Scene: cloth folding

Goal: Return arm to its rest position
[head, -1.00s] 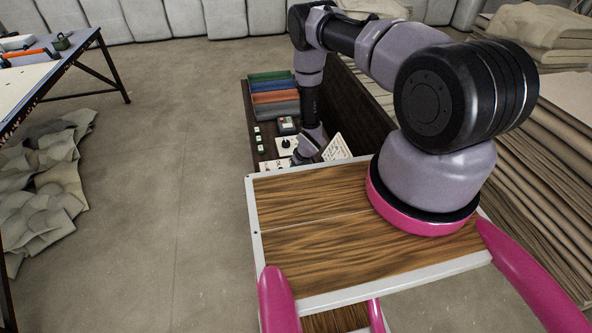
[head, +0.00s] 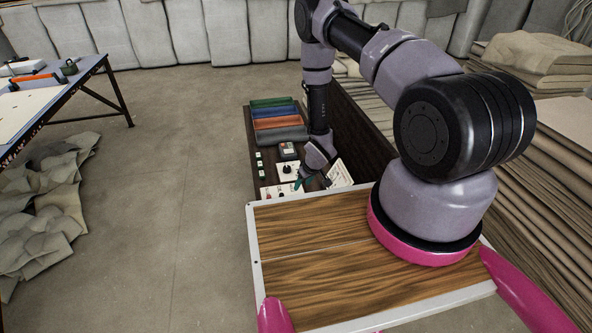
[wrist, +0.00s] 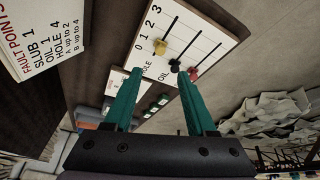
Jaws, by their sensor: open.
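My gripper (wrist: 160,100) is open in the wrist view, its two green fingers apart with nothing between them. In the head view my gripper (head: 306,178) hangs at the end of my arm, low over the dark bench beyond my wooden-topped base. Ahead of the fingers in the wrist view is a white board (wrist: 190,45) with slots, numbers and yellow, black and red sliders. I cannot tell from the picture whether the fingers touch anything.
A white card headed "FAULT POINTS" (wrist: 45,35) stands beside the board. Stacked cloth (head: 530,130) rises at right. A table (head: 60,95) and crumpled cloth (head: 50,205) are at left; the floor between is clear.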

